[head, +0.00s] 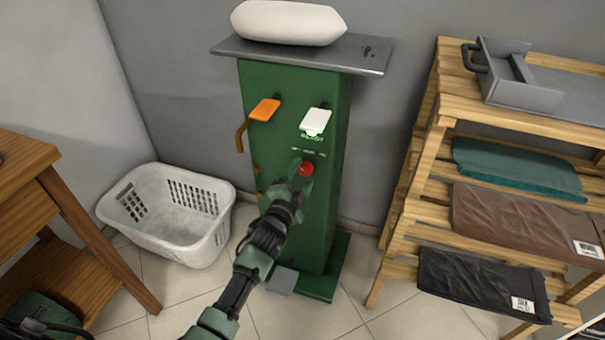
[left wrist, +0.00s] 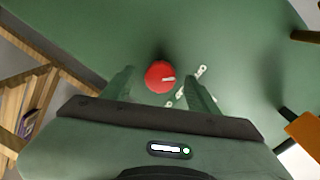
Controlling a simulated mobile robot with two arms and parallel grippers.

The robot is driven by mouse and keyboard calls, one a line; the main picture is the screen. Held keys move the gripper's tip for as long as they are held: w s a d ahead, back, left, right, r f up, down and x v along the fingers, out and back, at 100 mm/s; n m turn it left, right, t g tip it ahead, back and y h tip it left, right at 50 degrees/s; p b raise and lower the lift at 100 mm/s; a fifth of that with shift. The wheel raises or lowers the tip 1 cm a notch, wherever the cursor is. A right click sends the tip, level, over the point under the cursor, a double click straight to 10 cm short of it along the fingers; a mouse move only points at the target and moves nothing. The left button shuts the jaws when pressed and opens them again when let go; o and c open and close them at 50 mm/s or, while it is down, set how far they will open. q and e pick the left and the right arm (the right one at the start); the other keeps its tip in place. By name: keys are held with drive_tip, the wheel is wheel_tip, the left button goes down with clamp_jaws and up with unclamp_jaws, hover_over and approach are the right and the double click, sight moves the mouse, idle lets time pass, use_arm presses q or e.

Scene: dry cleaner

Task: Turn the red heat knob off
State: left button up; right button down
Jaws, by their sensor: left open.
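The red heat knob (head: 306,168) is on the front of the green press column (head: 325,220), below a white lever. In the left wrist view the red knob (left wrist: 160,76) has a pale pointer mark pointing right, with white scale marks on the panel to its right. My left gripper (head: 299,172) is at the knob, its fingers open. In the left wrist view the open fingers (left wrist: 161,88) stand to the left and right of the knob with gaps on both sides. I cannot tell how deep the knob sits between them.
An orange lever (head: 264,110) and a white lever (head: 315,121) stick out above the knob. A white laundry basket (head: 170,250) stands left of the column. A wooden rack (head: 440,110) with folded garments stands right, and a wooden table (head: 25,165) is at the left edge.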

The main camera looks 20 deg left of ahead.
use_arm(q)
drive_tip(key=s, duration=0.6)
drive_tip(key=shift+s+a+r+p, duration=0.15)
drive_tip(key=shift+s+r+p, duration=0.05)
drive_tip(key=shift+s+p, duration=0.2)
use_arm(e)
drive_tip(key=s+f, duration=0.2)
drive_tip(key=f, duration=0.1)
drive_tip(key=shift+s+d+f, duration=0.15)
drive_tip(key=shift+s+f, duration=0.05)
drive_tip(key=shift+f, duration=0.1)
